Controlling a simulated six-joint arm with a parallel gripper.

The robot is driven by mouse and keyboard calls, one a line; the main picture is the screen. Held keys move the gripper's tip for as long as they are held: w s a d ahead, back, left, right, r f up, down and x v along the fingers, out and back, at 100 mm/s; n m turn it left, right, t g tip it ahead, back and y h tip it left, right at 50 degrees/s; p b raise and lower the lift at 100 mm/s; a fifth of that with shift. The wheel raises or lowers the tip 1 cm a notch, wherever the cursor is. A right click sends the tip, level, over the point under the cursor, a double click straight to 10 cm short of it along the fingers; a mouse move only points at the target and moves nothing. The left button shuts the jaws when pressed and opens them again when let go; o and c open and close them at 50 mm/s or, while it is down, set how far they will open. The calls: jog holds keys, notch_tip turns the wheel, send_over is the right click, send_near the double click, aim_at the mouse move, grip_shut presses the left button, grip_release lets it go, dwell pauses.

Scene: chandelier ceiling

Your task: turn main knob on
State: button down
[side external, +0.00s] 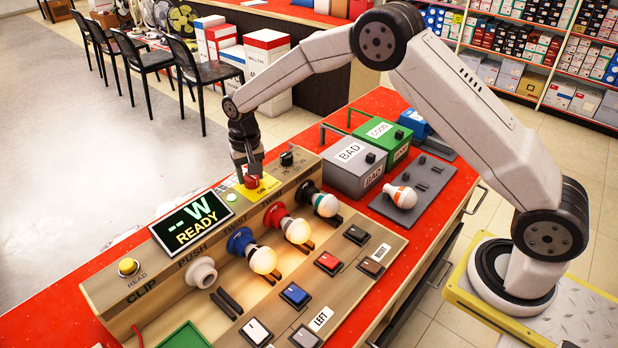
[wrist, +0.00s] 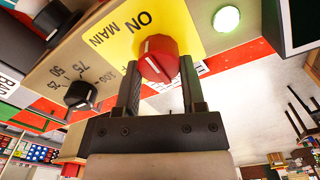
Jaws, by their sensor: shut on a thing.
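The red main knob (wrist: 158,58) sits on a yellow plate (wrist: 120,28) lettered "ON" and "MAIN". White marks show on the knob's face. My gripper (wrist: 160,78) is shut on the knob, with one dark finger on each side of it. In the side external view my gripper (side external: 249,172) points down onto the red knob (side external: 251,182) at the panel's back edge, and the fingers partly hide it. A round green lamp (wrist: 227,19) beside the plate is lit. The display (side external: 192,221) reads "-- W READY".
A black dial (wrist: 80,95) with numbers sits beside the main knob. Bulbs in coloured sockets (side external: 263,258) and several push switches (side external: 295,295) cover the panel. Grey "BAD" (side external: 350,170) and green "GOOD" (side external: 383,137) bins stand behind, near a loose bulb (side external: 401,197).

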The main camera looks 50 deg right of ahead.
aim_at(256, 176)
jog(key=shift+r, duration=0.1)
jog(key=shift+c, duration=0.9)
grip_release()
jog(key=shift+r, duration=3.85)
jog(key=shift+s, duration=0.15)
jog(key=shift+s+d+r, duration=0.1)
jog(key=shift+s+d, duration=0.2)
jog(key=shift+s, duration=0.25)
jog(key=s+d+f+n+t, duration=0.1)
jog(key=s+d+n, duration=0.1)
jog(key=s, duration=1.1)
jog(key=s+d+f+n+t, duration=0.1)
jog(key=s+d+n, duration=0.1)
jog(key=s, duration=1)
jog(key=shift+s+d+f+n+t, duration=0.25)
jog(key=shift+s+d+n+t, duration=0.1)
jog(key=shift+d, duration=0.5)
